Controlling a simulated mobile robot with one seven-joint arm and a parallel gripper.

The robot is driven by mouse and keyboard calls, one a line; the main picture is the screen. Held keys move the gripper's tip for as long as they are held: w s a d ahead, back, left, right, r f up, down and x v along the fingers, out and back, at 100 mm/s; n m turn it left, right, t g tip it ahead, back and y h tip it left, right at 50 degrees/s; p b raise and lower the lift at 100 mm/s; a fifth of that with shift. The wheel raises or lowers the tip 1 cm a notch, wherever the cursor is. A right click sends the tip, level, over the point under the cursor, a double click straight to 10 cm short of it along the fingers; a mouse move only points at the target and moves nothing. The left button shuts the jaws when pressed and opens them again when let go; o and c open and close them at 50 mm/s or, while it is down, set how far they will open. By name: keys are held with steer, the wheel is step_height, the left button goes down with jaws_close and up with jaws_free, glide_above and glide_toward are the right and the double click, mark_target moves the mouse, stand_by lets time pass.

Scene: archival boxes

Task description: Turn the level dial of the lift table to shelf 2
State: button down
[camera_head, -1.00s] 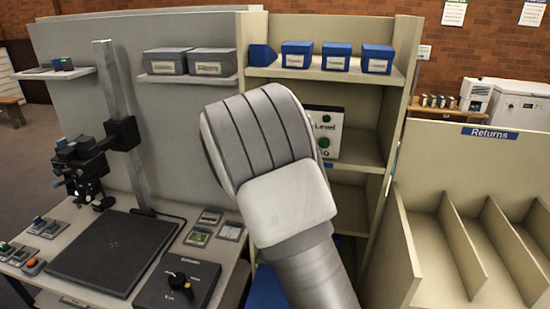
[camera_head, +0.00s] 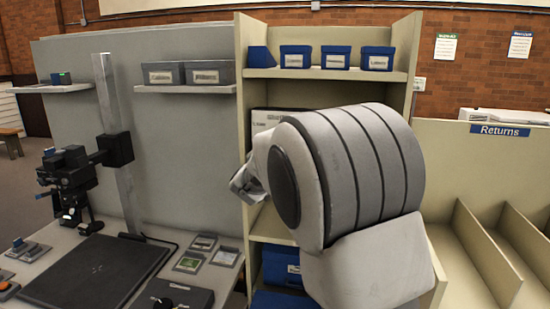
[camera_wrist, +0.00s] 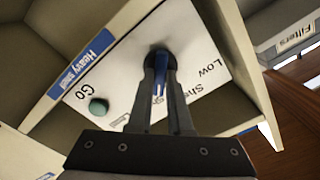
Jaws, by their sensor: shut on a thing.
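In the wrist view, a white panel (camera_wrist: 199,50) carries the partly covered words "Low" and "She…", and a green knob or button (camera_wrist: 98,106) beside the word "GO". My gripper (camera_wrist: 160,64) is at the panel with its two dark fingers close together, shut on the dial. In the head view, only a strip of the panel (camera_head: 285,121) shows; my arm covers the rest.
The panel is inside a beige shelf unit, whose edge bears a blue "Heavy shelf" label (camera_wrist: 83,64). Blue boxes (camera_head: 336,55) stand on the shelf above, and a blue box (camera_head: 282,267) is below. A worktable (camera_head: 215,293) is at left, Returns bins (camera_head: 460,275) at right.

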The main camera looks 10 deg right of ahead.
steer(key=shift+m+b, duration=0.45)
steer(key=shift+m, duration=0.15)
steer(key=c, duration=0.8)
jaws_free()
steer(key=shift+c, duration=0.2)
steer(key=shift+s, duration=0.1)
steer(key=p+v, duration=0.1)
steer(key=v, duration=1.6)
steer(key=shift+s+a, duration=0.1)
steer(key=shift+s, duration=0.05)
